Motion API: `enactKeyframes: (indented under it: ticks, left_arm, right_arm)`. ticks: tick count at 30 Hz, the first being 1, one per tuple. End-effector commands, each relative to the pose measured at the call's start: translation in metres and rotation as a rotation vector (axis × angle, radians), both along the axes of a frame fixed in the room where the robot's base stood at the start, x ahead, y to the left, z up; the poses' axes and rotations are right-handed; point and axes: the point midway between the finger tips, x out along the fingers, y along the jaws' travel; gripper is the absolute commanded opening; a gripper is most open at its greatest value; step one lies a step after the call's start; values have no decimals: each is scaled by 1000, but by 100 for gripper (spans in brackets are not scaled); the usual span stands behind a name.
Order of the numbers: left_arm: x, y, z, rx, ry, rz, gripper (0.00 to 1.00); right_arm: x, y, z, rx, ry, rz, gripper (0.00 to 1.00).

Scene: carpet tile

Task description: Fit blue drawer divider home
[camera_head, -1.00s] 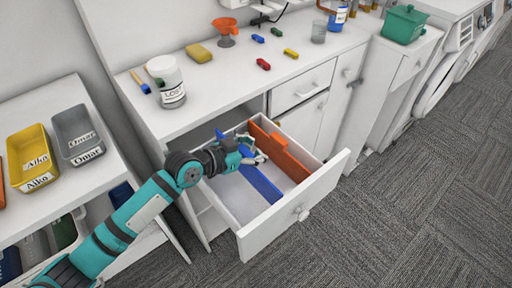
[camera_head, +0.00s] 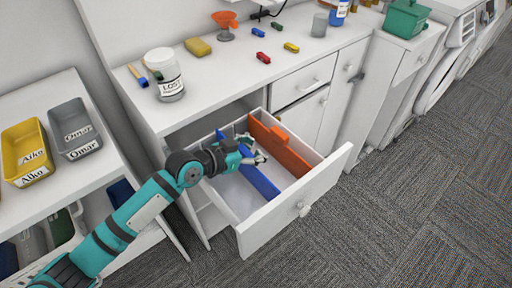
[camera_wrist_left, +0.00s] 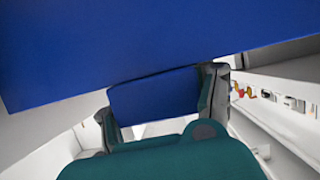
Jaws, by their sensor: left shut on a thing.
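The blue drawer divider (camera_head: 263,182) stands in the open white drawer (camera_head: 245,233), running from the back toward the front panel. My left gripper (camera_head: 257,157) is shut on the divider near its middle. In the left wrist view, the blue panel (camera_wrist_left: 150,40) fills the top, and a blue tab (camera_wrist_left: 155,97) sits between the fingertips. The gripper hides part of the divider. I cannot tell whether its lower edge touches the drawer floor. My right gripper is not in view.
An orange divider (camera_head: 280,148) stands in the drawer to the right of the blue one. A white counter (camera_head: 215,85) above holds a labelled jar (camera_head: 165,75), a yellow sponge (camera_head: 198,46) and small coloured blocks. Labelled bins (camera_head: 75,130) stand on the left shelf.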

Motion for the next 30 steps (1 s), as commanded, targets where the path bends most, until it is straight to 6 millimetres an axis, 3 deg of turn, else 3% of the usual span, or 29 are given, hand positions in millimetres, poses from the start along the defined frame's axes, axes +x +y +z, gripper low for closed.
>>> enactKeyframes:
  ticks: [10, 11, 12, 24, 30]
  left_arm:
    - [0, 0, -9, -1, -1, 0, 0]
    - [0, 0, -9, 0, -1, 0, 31]
    - [0, 0, -8, 0, -1, 0, 36]
    - [0, 0, -8, 0, 0, 0, 88]
    - [0, 0, -9, 0, 0, 0, 88]
  right_arm:
    - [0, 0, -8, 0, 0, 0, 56]
    - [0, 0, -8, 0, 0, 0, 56]
    - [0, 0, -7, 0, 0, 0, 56]
    - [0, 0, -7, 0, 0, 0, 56]
    - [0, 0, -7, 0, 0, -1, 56]
